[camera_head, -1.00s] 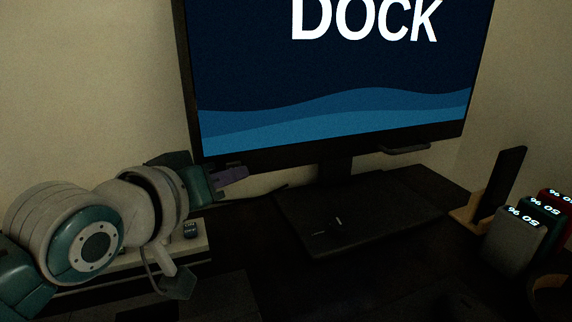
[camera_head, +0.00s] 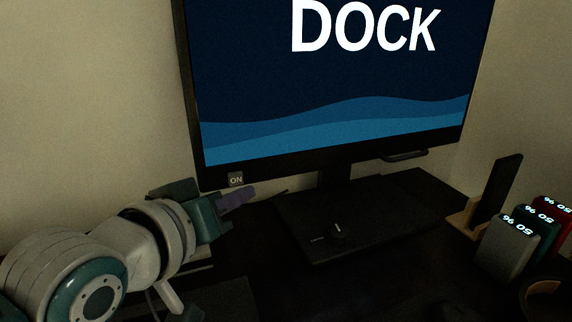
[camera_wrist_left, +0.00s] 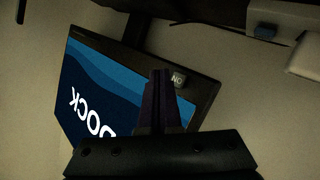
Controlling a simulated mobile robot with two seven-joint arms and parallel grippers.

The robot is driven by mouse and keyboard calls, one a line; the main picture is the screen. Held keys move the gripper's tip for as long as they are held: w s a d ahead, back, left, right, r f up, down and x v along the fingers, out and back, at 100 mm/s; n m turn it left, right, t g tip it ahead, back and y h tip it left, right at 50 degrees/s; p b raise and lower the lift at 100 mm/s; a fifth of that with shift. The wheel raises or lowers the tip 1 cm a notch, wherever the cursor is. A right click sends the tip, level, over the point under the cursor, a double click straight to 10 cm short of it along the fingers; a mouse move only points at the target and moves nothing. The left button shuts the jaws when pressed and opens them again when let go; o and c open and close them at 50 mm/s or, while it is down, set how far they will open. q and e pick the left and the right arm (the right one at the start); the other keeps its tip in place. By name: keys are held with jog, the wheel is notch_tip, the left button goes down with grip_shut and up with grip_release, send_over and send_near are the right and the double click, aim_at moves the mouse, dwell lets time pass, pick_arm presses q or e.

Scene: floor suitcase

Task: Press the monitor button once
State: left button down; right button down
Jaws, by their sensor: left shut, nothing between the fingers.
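The monitor (camera_head: 330,75) stands at the back and its lit screen reads "DOCK" above blue waves. A small grey button marked "ON" (camera_head: 235,180) sits on the lower left of its black bezel. In the head view my left gripper (camera_head: 248,195) is just below and to the right of the button, with its purple fingers shut and empty. In the left wrist view the monitor (camera_wrist_left: 95,90) appears turned over, and the button (camera_wrist_left: 178,80) shows just right of the finger tips (camera_wrist_left: 160,75). A gap between fingers and button cannot be judged. My right gripper is not in view.
At right stand a dark upright panel on a wooden stand (camera_head: 495,195) and several blocks with lit digits (camera_head: 508,245). A wall is close behind the monitor.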

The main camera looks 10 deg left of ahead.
pick_arm(q)
jog(key=s+d, duration=0.1)
jog(key=s+d+p, duration=0.1)
jog(key=s, duration=0.1)
dwell(0.7)
jog(key=s+a+r+m+g+y+p, duration=0.1)
jog(key=s+a+r+m+g+p, duration=0.15)
jog(key=s+r+p, duration=0.45)
jog(key=s+a+r+m+g+p, duration=0.1)
jog(key=s+r+g+p, duration=0.3)
jog(key=s+p, duration=0.35)
jog(key=s+a+r+m+g+y+p, duration=0.1)
jog(key=s+a+r+m+g+p, duration=0.1)
jog(key=s+r+g+p, duration=0.35)
jog(key=s+r+p, duration=0.2)
jog(key=r+p, duration=1.6)
jog(key=p, duration=0.1)
jog(key=s+r+t+p, duration=0.1)
jog(key=r+p, duration=1.7)
jog(key=p, duration=0.1)
jog(key=shift+s+r, duration=0.4)
